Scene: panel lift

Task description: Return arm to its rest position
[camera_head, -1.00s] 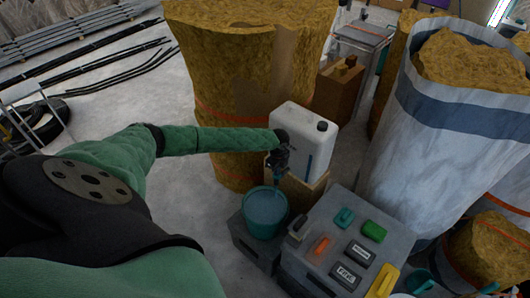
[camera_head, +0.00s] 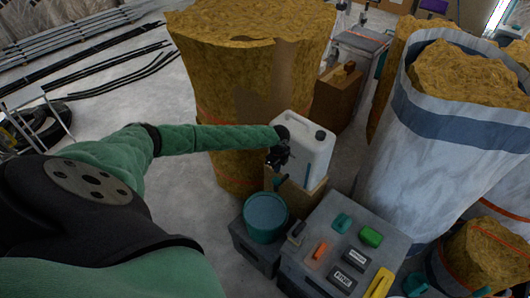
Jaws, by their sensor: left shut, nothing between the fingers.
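My left arm, in a green sleeve, reaches in from the left in the head view. Its black gripper (camera_head: 279,158) is shut and empty, in front of the white jerrycan (camera_head: 307,150). It hangs above and behind the teal bucket (camera_head: 265,218); I cannot tell whether it touches the jerrycan. The jerrycan stands upright on a light wooden block (camera_head: 299,197). The bucket stands on a dark grey box (camera_head: 252,249). My right gripper is not in view.
A grey case (camera_head: 335,215) at lower right carries several small tools, including a green one (camera_head: 370,237) and a yellow one (camera_head: 381,281). Big insulation rolls (camera_head: 225,95) and a wrapped one (camera_head: 420,150) crowd the back and right.

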